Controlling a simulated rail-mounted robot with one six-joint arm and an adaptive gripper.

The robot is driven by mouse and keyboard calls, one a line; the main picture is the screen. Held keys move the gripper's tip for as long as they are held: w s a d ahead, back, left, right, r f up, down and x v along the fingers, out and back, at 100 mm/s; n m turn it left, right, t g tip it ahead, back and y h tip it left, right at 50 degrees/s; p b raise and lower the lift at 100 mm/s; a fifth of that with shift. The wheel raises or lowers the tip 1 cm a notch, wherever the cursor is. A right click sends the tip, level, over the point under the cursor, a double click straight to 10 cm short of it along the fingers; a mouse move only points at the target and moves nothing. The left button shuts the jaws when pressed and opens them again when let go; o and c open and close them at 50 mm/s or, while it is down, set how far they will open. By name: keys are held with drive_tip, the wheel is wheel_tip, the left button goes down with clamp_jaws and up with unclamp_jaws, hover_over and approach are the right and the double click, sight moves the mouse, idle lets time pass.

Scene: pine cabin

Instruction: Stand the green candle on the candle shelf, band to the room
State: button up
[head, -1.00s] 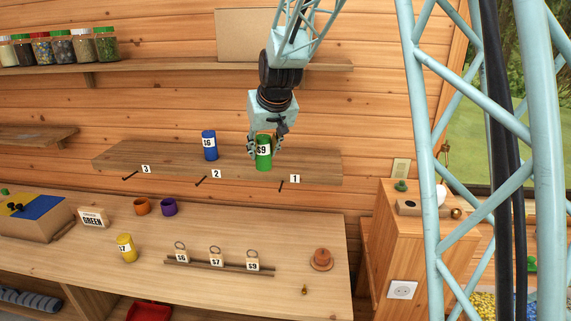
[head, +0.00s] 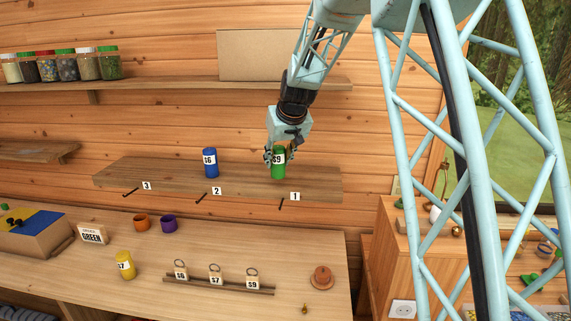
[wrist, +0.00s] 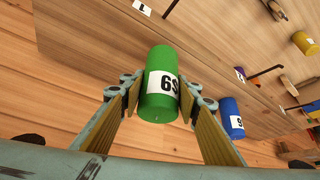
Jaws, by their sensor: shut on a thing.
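The green candle (head: 278,170) is upright at the right part of the candle shelf (head: 240,180), above the hook labelled 1. Its white band reads $9 and faces the room. My gripper (head: 279,158) is shut around the candle from above and behind. In the wrist view the green candle (wrist: 157,99) lies between the two finger pads of my gripper (wrist: 160,100). Whether the candle's base touches the shelf I cannot tell for sure. A blue candle (head: 210,163) with a $6 band stands on the shelf to the left, above label 2.
Below, the workbench holds a yellow candle (head: 125,265), orange and purple cups (head: 168,223), a GREEN sign (head: 93,233) and a rack of tags (head: 215,284). A higher shelf (head: 180,85) carries jars. The candle shelf's left part is bare.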

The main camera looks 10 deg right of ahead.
drive_tip(key=shift+w+d+f, duration=0.15)
drive_tip(key=shift+w+d, duration=0.65)
drive_tip(key=shift+w, duration=0.25)
drive_tip(key=shift+w+d+f, duration=0.1)
drive_tip(key=shift+w+d, duration=0.7)
drive_tip(key=shift+w, duration=0.2)
drive_tip(key=shift+w, duration=0.1)
drive_tip(key=shift+w+d+f+p, duration=0.15)
drive_tip(key=shift+f+p, duration=0.05)
drive_tip(key=shift+f, duration=0.7)
drive_tip(key=shift+w+d+f+p, duration=0.1)
drive_tip(key=shift+f+p, duration=0.1)
drive_tip(key=shift+f, duration=0.65)
drive_tip(key=shift+f, duration=0.2)
drive_tip(key=o, duration=0.9)
drive_tip(key=shift+o, duration=0.4)
drive_tip(key=shift+r, duration=0.2)
